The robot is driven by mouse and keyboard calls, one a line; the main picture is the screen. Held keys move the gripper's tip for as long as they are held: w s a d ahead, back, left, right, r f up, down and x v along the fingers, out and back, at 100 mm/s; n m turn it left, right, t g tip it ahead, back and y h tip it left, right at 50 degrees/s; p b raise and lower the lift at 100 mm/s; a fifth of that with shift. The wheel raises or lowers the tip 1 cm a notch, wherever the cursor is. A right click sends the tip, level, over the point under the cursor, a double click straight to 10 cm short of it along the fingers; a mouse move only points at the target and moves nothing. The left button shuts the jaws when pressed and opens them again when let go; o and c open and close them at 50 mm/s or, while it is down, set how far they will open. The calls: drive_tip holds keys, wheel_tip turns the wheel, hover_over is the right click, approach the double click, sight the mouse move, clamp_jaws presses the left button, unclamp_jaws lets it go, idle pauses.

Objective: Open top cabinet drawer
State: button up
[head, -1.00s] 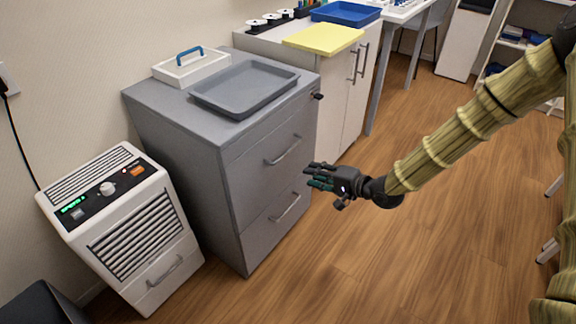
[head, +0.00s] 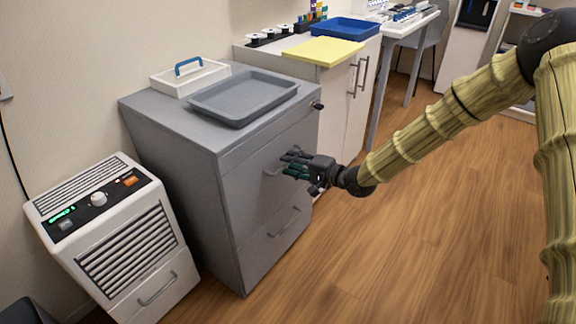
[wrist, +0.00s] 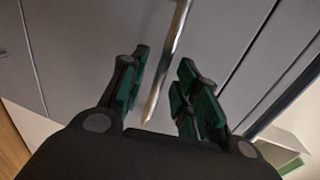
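The grey cabinet (head: 185,170) stands against the wall with its drawers shut. Its top drawer (head: 245,195) has a metal bar handle (head: 271,171), partly hidden behind my gripper in the head view. The lower drawer has its own bar handle (head: 285,223). My gripper (head: 291,163) is open in front of the top drawer. In the wrist view the handle (wrist: 165,75) runs between the spread green-padded fingers of my gripper (wrist: 163,92), with gaps on both sides. I cannot tell how deep the handle sits between the fingers.
A grey tray (head: 243,97) and a white box with a blue handle (head: 190,75) sit on the cabinet. A white appliance (head: 115,235) stands to its left. A white cupboard (head: 345,95) stands to its right. The wooden floor (head: 430,220) in front is clear.

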drive_tip(key=shift+x, duration=0.95)
clamp_jaws()
